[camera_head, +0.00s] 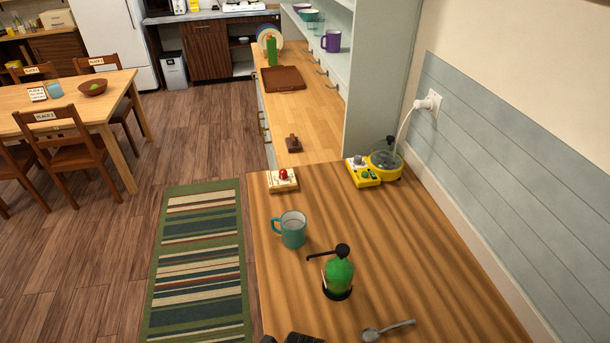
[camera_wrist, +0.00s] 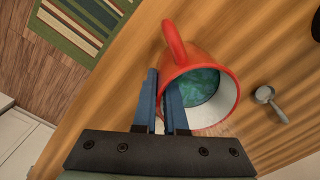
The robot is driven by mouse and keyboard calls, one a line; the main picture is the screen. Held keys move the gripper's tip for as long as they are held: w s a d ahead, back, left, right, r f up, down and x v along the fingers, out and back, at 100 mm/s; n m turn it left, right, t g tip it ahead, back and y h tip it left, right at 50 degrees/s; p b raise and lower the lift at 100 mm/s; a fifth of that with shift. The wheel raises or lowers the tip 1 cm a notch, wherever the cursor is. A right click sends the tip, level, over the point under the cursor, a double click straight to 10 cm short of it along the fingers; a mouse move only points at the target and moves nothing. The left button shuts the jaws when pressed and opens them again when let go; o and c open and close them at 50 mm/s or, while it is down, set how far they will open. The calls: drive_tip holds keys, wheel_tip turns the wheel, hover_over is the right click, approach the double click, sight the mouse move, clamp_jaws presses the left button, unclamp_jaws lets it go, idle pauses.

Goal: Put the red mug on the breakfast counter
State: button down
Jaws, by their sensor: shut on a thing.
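The red mug (camera_wrist: 217,65) is in the wrist view, with its handle toward the top left, a white inside and something teal showing in it. My gripper (camera_wrist: 164,78) is shut on the mug's wall, one blue finger outside and one inside the rim. The mug is over a striped wooden counter (camera_wrist: 275,60); whether it touches the wood I cannot tell. The red mug does not show in the head view, where only a dark part of my arm shows at the bottom edge. The wooden counter also fills the front of the head view (camera_head: 420,270).
On the counter stand a teal mug (camera_head: 293,231), a green pump bottle (camera_head: 339,275), a spoon (camera_head: 388,331), a yellow appliance (camera_head: 363,174) and a small block with a red button (camera_head: 283,180). A striped rug (camera_head: 198,265) lies left. The counter's right side is clear.

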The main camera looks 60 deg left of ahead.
drive_tip(key=shift+f, duration=0.1)
drive_tip(key=c, duration=1)
unclamp_jaws()
